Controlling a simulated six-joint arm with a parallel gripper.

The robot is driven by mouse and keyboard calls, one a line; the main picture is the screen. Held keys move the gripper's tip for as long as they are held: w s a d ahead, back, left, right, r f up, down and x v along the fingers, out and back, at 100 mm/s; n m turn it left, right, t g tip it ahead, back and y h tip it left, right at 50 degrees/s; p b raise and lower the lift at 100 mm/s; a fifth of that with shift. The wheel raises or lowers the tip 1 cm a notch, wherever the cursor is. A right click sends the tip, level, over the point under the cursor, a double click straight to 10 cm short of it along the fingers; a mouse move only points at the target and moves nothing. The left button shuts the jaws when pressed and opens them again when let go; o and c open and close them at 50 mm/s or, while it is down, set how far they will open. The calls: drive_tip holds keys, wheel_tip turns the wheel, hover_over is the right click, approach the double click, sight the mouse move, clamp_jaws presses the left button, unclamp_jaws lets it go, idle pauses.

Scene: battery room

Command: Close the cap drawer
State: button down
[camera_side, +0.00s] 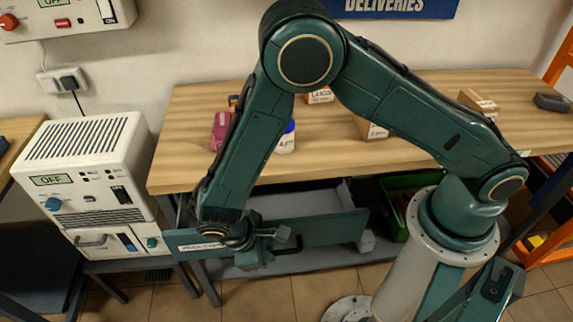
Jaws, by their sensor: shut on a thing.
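The cap drawer (328,232) is under the wooden workbench and stands pulled out, with its teal front facing me. Part of its grey inside shows behind the front. A pale label sits at the left of the front, partly covered by my arm. My gripper (278,236) is at the middle of the front, shut on the dark drawer handle (292,246). My wrist hides part of the handle and the exact contact.
The workbench (410,150) carries a pink item (220,130), a white jar with a blue lid (286,138) and small cardboard boxes (478,103). A white power unit (90,165) stands left. A green crate (400,200) lies right of the drawer.

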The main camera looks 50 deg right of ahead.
drive_tip(key=w+d, duration=0.5)
drive_tip(key=shift+w, duration=0.1)
drive_tip(key=c, duration=1.5)
unclamp_jaws()
drive_tip(key=shift+o, duration=0.2)
drive_tip(key=v, duration=1.3)
drive_tip(key=shift+a+r, duration=0.15)
drive_tip(key=shift+r, duration=0.25)
drive_tip(key=shift+c, duration=0.4)
